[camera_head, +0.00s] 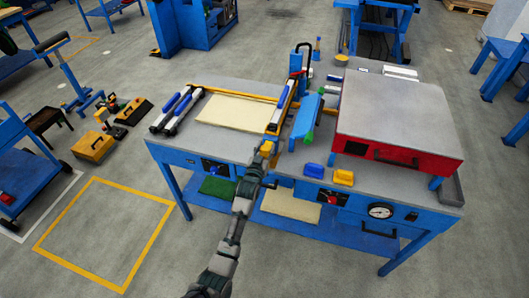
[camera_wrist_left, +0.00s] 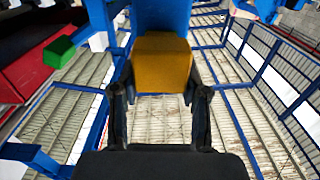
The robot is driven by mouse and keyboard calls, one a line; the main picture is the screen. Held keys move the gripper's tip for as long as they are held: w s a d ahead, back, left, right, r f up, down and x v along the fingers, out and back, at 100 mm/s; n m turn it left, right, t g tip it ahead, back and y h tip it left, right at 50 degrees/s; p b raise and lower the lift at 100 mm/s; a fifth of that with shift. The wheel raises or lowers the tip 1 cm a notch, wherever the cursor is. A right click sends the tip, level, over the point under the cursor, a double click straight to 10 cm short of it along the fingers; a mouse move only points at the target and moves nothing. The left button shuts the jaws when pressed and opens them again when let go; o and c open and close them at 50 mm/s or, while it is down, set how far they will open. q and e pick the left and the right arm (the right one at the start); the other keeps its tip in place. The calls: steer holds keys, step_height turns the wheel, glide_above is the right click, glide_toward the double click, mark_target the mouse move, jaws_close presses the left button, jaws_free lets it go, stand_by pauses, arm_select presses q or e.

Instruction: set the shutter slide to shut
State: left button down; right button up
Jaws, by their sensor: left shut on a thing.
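My left gripper (camera_head: 266,158) is at the front edge of the blue bench, left of its middle. It is shut on a yellow block (camera_wrist_left: 162,62), with one dark finger on each side of it in the left wrist view. The block joins a blue part (camera_wrist_left: 162,14) behind it; it looks like the grip of the shutter slide, but I cannot tell the slide's position. In the head view the block (camera_head: 267,147) shows just beyond the fingers, below the slanted yellow and white bar. My right gripper is not in view.
A red box with a grey lid (camera_head: 395,120) stands on the bench's right side. A blue lever with a green end (camera_head: 307,118) is close right of my gripper. A cream panel (camera_head: 238,110) and blue-white bars (camera_head: 180,110) lie left. A gauge (camera_head: 381,210) is on the front.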

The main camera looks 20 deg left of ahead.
arm_select(q)
steer(key=c, duration=0.9)
jaws_free()
steer(key=shift+w+r, duration=0.15)
steer(key=shift+r, duration=0.05)
steer(key=o, duration=0.3)
steer(key=shift+w+f, duration=0.1)
steer(key=shift+f, duration=0.05)
steer(key=shift+o, duration=0.2)
steer(key=shift+w+f, duration=0.15)
steer(key=shift+f, duration=0.05)
steer(key=shift+s+d+r, duration=0.1)
steer(key=shift+s, duration=0.5)
steer(key=s, duration=1)
steer(key=shift+s+a, duration=0.3)
steer(key=shift+s, duration=0.1)
